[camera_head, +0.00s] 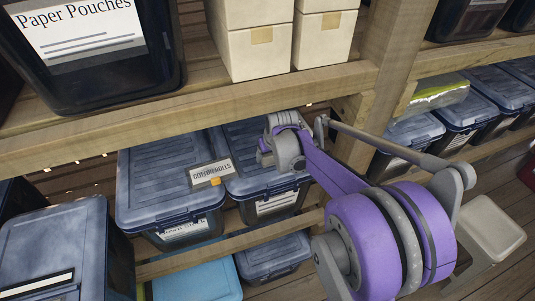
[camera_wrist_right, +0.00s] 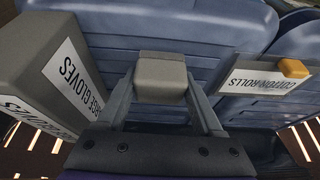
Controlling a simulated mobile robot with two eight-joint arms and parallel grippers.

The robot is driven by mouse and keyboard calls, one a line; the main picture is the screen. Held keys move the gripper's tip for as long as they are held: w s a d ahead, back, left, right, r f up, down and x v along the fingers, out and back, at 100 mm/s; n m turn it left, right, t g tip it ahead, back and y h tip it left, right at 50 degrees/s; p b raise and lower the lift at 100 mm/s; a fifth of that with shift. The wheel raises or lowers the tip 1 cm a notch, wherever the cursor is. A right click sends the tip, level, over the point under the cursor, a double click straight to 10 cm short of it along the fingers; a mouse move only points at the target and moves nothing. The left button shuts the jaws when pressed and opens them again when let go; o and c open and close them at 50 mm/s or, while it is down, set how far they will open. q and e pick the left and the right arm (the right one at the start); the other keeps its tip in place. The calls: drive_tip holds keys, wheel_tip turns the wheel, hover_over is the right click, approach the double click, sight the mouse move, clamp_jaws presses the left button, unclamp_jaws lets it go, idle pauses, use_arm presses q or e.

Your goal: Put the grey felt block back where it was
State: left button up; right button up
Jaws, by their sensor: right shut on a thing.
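The grey felt block (camera_wrist_right: 160,80) is between the two fingers of my right gripper (camera_wrist_right: 160,92), which is shut on it. The block is over a blue-grey bin lid (camera_wrist_right: 215,38); I cannot tell whether it touches the lid. In the head view my right arm reaches in from the right, and the wrist (camera_head: 286,143) is over the right one of two lidded bins under the shelf. The block and fingertips are hidden there. My left gripper is out of view.
A "Cotton rolls" box (camera_head: 211,173) with an orange piece (camera_wrist_right: 293,68) on it is beside the gripper. A "gloves" box (camera_wrist_right: 62,70) stands on the other side in the wrist view. A wooden shelf beam (camera_head: 190,102) runs above the bins.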

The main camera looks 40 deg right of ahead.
drive_tip(key=shift+w+d+f, duration=0.25)
drive_tip(key=shift+w+f, duration=0.4)
drive_tip(key=shift+w, duration=0.25)
drive_tip(key=shift+f, duration=0.2)
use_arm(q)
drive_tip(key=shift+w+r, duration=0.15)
use_arm(e)
drive_tip(key=shift+s+r, duration=0.1)
drive_tip(key=shift+s, duration=0.05)
drive_tip(key=shift+f, duration=0.25)
drive_tip(key=o, duration=1.3)
drive_tip(key=shift+r, duration=0.1)
